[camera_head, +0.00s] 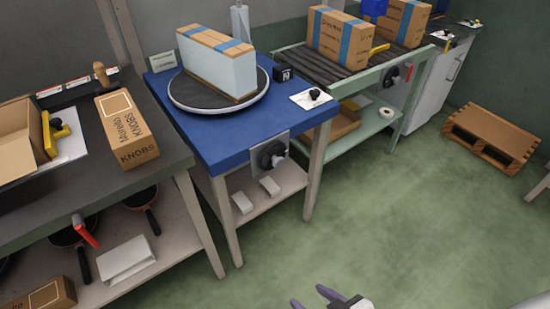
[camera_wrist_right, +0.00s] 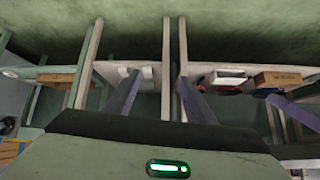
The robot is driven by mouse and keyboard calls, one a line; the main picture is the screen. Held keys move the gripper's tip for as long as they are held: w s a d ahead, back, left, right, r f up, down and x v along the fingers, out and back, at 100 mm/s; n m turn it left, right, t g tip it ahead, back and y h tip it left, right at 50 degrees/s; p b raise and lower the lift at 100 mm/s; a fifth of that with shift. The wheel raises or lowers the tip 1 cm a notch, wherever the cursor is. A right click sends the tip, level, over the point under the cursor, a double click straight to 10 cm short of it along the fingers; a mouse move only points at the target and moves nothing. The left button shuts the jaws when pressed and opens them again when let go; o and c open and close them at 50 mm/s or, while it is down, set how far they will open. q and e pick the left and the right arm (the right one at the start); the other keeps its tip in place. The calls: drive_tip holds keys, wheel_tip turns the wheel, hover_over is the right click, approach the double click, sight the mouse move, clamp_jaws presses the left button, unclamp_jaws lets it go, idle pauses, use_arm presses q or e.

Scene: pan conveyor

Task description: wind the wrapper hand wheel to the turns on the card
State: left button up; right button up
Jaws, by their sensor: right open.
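The wrapper is a blue-topped table (camera_head: 205,133) with a round turntable (camera_head: 180,103) carrying a pale wrapped box (camera_head: 215,70) with blue bands. Its black hand wheel (camera_head: 271,154) sits on a grey plate on the front side. A small pale card (camera_head: 163,61) stands at the back left; its writing is too small to read. A black block (camera_head: 284,74) with a white mark like a 2 stands right of the turntable. My right gripper (camera_head: 308,297) is open and empty, low in front of the table and apart from the wheel. Its open fingers show in the right wrist view (camera_wrist_right: 158,88).
A dark bench (camera_head: 80,190) with a KNOBS carton (camera_head: 127,128) is at the left, with pans on its shelf. A roller conveyor (camera_head: 325,75) with banded boxes is behind right. A wooden pallet (camera_head: 492,135) lies at the right. The green floor in front is clear.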

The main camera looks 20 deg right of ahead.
drive_tip(key=n+t+y+b, duration=0.35)
drive_tip(key=t+b, duration=0.45)
drive_tip(key=b, duration=0.9)
approach(281, 165)
drive_tip(key=shift+m, duration=0.35)
drive_tip(key=b+x, duration=0.2)
drive_tip(key=x, duration=0.6)
drive_tip(key=shift+w+a+r, duration=0.1)
drive_tip(key=shift+w+a, duration=0.1)
drive_tip(key=shift+w, duration=0.1)
use_arm(q)
drive_tip(key=w+d+f+h, duration=0.1)
drive_tip(key=d+f, duration=0.2)
drive_tip(key=f, duration=0.8)
drive_tip(key=shift+w, duration=0.25)
drive_tip(key=shift+f, duration=0.1)
